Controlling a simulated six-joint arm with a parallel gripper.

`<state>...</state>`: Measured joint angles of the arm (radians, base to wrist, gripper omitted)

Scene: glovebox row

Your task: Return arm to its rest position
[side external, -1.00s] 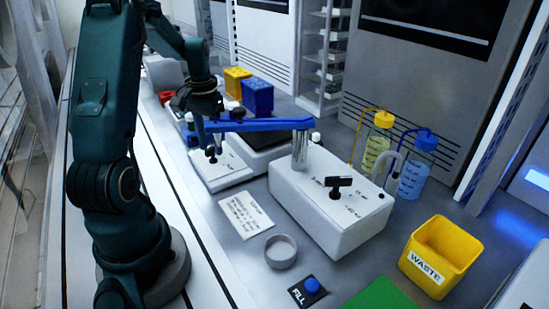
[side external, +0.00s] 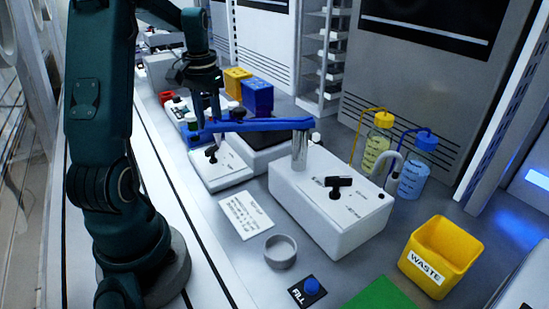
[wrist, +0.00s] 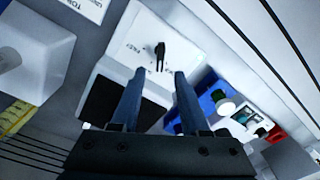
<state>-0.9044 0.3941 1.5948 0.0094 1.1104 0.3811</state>
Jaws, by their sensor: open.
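My gripper (side external: 207,118) hangs above the far left of the bench, fingers pointing down, just behind the blue bar in the side view. In the wrist view my gripper (wrist: 158,74) shows two spread fingers with nothing between them. Beyond the fingers lies a white unit (wrist: 118,52) with a small black lever (wrist: 160,52). The same white unit (side external: 225,176) and lever (side external: 211,155) show in the side view, below the gripper. My upper arm stands at the left over its base.
A blue bar (side external: 260,124) on a post spans from a white box (side external: 320,225) toward the gripper. Yellow (side external: 236,80) and blue (side external: 257,95) boxes stand behind. Bottles (side external: 377,143), a round dish (side external: 281,250), the FILL button (side external: 312,285) and a yellow waste bin (side external: 440,255) stand farther right.

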